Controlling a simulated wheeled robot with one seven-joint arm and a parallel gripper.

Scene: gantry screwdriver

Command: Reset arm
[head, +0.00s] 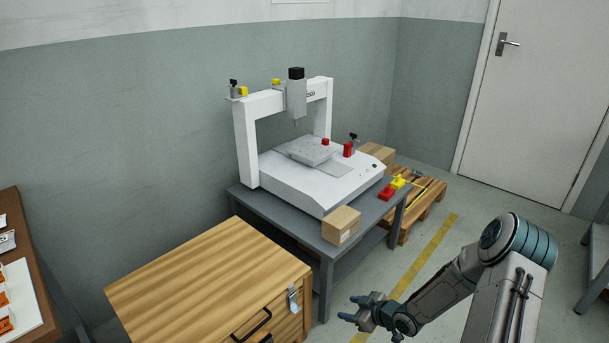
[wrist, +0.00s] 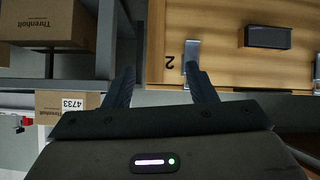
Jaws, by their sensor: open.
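My gripper (head: 358,309) is open and empty in the head view, in front of the right end of the wooden drawer cabinet (head: 205,270). Its two fingers also show in the wrist view (wrist: 162,88), spread apart with nothing between them. The arm reaches in from the lower right of the head view. Beyond the fingers, the wrist view shows the cabinet front (wrist: 215,60) on the right and the grey table frame on the left.
A white gantry machine (head: 320,172) stands on a grey table (head: 255,200). A cardboard box (head: 341,225) sits at the table's near corner. A wooden pallet (head: 432,192) lies behind it. A brown bench (head: 18,212) is at the far left.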

